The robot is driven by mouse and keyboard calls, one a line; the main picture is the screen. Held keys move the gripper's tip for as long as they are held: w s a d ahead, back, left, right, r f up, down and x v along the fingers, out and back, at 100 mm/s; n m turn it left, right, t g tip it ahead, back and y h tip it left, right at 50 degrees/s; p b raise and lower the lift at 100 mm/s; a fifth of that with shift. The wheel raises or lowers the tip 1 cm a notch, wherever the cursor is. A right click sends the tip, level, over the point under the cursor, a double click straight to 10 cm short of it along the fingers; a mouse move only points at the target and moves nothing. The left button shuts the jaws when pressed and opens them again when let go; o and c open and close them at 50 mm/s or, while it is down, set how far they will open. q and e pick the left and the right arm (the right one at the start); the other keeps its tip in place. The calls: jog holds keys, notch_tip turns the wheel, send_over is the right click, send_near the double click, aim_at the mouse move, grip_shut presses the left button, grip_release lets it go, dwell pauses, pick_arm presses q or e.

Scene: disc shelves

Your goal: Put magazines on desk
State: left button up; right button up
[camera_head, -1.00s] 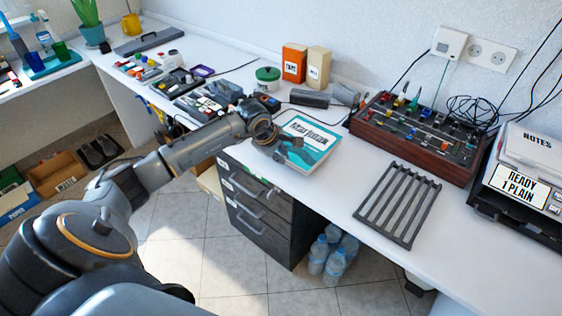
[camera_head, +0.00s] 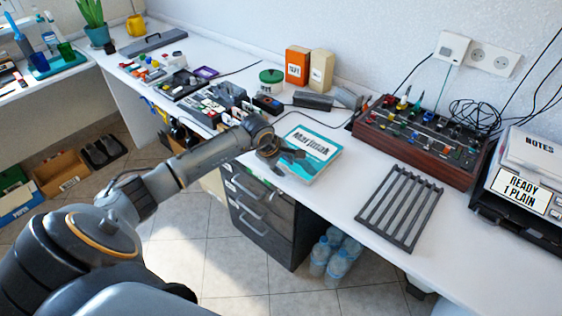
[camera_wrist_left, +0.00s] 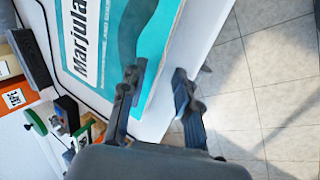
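A teal and white magazine (camera_head: 318,147) with "Marjulak" on its cover lies on the white desk (camera_head: 345,196), cover up, near the front edge. It also shows in the left wrist view (camera_wrist_left: 112,33). My left gripper (camera_head: 282,163) is at the magazine's front left part and hides some of it. In the left wrist view my left gripper (camera_wrist_left: 160,75) has its fingers apart; one finger is over the magazine's edge and the other is beyond it, near the desk edge. Nothing is seen clamped between them. My right gripper is out of view.
A grey slatted rack (camera_head: 398,205) lies right of the magazine. A brown control box (camera_head: 420,137) and a printer-like device (camera_head: 520,195) stand behind and right. Orange (camera_head: 298,65) and beige (camera_head: 321,70) boxes stand at the wall. Black drawers (camera_head: 262,215) and bottles (camera_head: 336,255) are below.

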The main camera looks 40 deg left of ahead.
pick_arm(q)
jog(key=v, duration=1.2)
jog(key=shift+b, duration=0.4)
